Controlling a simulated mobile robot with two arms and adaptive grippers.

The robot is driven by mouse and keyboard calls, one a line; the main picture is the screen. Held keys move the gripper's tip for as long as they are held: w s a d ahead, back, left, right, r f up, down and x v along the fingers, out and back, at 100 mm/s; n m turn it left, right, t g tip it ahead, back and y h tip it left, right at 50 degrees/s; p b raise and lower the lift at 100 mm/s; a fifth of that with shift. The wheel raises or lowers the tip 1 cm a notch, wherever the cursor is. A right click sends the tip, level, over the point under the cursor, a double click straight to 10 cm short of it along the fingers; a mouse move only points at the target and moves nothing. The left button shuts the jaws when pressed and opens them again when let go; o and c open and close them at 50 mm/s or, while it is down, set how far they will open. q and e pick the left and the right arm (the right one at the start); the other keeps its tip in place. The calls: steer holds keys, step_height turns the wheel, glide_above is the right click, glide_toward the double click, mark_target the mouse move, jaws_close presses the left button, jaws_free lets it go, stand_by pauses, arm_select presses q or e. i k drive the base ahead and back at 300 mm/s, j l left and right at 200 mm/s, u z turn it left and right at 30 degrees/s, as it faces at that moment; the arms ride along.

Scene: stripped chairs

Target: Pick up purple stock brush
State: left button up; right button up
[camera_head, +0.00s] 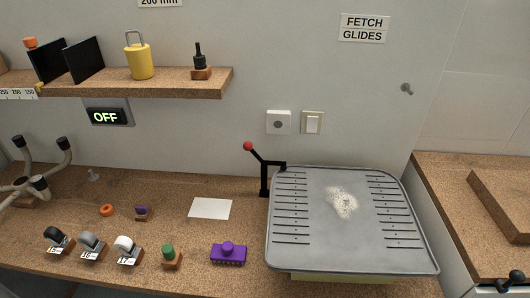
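The purple stock brush (228,252) sits on the cork-coloured worktop, just left of the grey ribbed tray. It has a rounded knob on top and a block-like body with a toothed lower edge. It looks upright and fully visible, with nothing touching it. Neither of my grippers shows in the head view.
The grey tray (322,245) holds a pale powdery patch. A black lever with a red ball (248,147) stands behind its left corner. A green-topped piece (168,255) and several numbered rollers (128,249) stand left of the brush. A white card (210,208) lies behind it.

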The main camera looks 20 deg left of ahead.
mark_target(229, 253)
steer(key=u, duration=0.9)
